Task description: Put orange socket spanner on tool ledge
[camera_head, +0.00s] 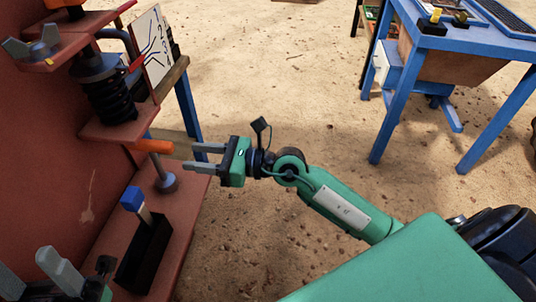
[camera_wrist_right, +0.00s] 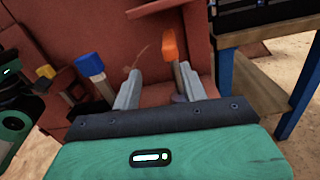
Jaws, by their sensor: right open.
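The orange socket spanner (camera_head: 152,146) shows an orange handle, with a grey round foot below it over the lower red ledge (camera_head: 180,224) of the machine. In the right wrist view its orange handle (camera_wrist_right: 169,43) rises beyond the fingers, nearer the right finger. My right gripper (camera_head: 192,157) is open and empty, pointing left, its tips just right of the spanner. Contact cannot be told. My left gripper (camera_head: 28,264) is at the lower left corner, its two grey fingers apart. Which ledge is the tool ledge is not marked.
A blue-handled tool (camera_head: 132,198) stands in a black holder (camera_head: 145,252) on the lower ledge, left of my right gripper. A black coil spring (camera_head: 108,92) and a wing-shaped grey part (camera_head: 35,47) sit above. A blue table (camera_head: 402,100) stands at right. Sandy ground between is open.

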